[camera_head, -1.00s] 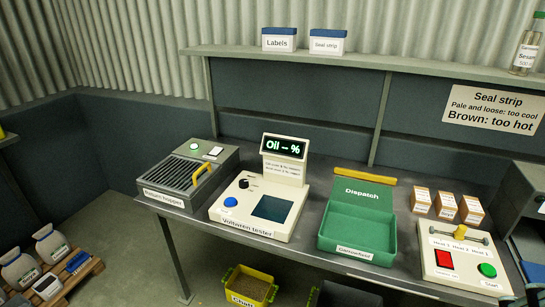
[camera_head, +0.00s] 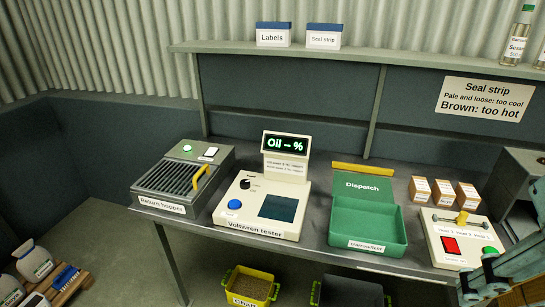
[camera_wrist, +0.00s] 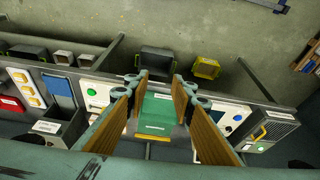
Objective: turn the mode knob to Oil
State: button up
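The Voltwren tester (camera_head: 262,212) stands on the bench in the head view. Its black mode knob (camera_head: 245,184) is on the upper left of the panel, above a blue button (camera_head: 234,204). The raised display (camera_head: 286,144) reads "Oil -- %" in green. The knob's pointer is too small to read. The tester also shows in the wrist view (camera_wrist: 234,107), right of the fingers. My gripper (camera_wrist: 164,84) is open and empty, with the green dispatch tray (camera_wrist: 157,115) between its fingers in that view. Part of my arm shows at the lower right of the head view, far from the knob.
The return hopper (camera_head: 184,177) stands left of the tester. The green Dispatch tray (camera_head: 367,222) is right of it, then the heat sealer (camera_head: 462,239) with small boxes (camera_head: 443,190) behind. A shelf (camera_head: 350,54) runs above. A yellow bin (camera_head: 249,286) is below.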

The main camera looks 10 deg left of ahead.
jog(key=shift+o, duration=0.8)
